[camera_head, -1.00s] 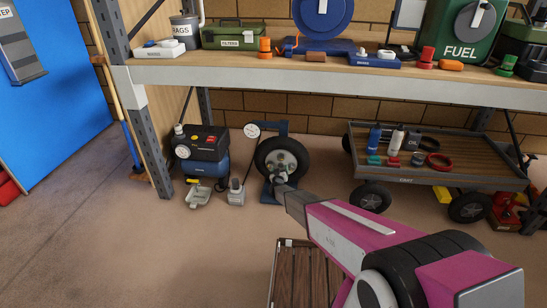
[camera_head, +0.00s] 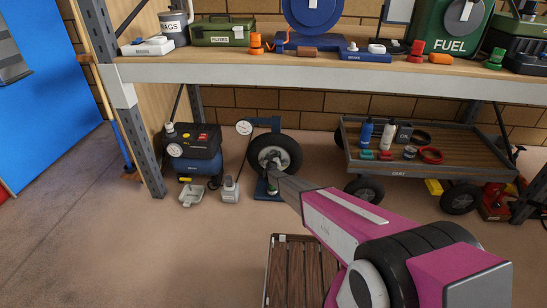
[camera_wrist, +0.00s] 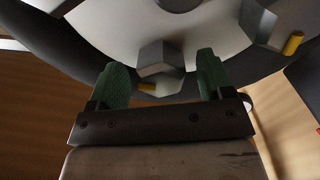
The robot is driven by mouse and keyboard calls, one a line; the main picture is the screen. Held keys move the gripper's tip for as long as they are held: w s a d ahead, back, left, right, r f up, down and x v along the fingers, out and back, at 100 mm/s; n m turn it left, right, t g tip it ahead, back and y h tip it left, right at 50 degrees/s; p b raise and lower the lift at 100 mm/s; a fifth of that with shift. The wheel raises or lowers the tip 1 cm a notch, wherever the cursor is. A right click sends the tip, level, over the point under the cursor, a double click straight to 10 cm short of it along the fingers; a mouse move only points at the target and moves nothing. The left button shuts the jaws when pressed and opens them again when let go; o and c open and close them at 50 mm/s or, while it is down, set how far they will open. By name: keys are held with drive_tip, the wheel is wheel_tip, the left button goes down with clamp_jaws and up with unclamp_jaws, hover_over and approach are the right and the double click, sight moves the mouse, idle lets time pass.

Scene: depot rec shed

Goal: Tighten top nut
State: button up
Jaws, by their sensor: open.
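The black-tyred wheel (camera_head: 291,151) stands upright on a blue stand under the shelf. In the wrist view the pale metal hub (camera_wrist: 112,22) fills the top. A grey hex nut (camera_wrist: 158,58) shows between and just beyond the green pads of my gripper (camera_wrist: 160,82). The jaws are open, with a gap on both sides of the nut. A yellow marker (camera_wrist: 147,87) lies just below that nut. A second nut (camera_wrist: 258,22) with a yellow marker (camera_wrist: 293,43) sits to the right. I cannot tell which is the top nut.
A compressor (camera_head: 193,145) stands left of the wheel, with a small grey device (camera_head: 230,190) between. A cart (camera_head: 430,175) carrying bottles and parts stands on the right. The shelf (camera_head: 300,72) runs above. A slatted wooden crate (camera_head: 300,270) lies below my arm.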

drive_tip(key=shift+w, duration=0.15)
drive_tip(key=c, duration=0.9)
drive_tip(key=shift+c, duration=0.2)
drive_tip(key=m, duration=0.9)
drive_tip(key=shift+a+m, duration=0.1)
drive_tip(key=shift+m, duration=0.2)
drive_tip(key=m, duration=0.9)
drive_tip(key=shift+r, duration=0.1)
drive_tip(key=shift+m, duration=0.3)
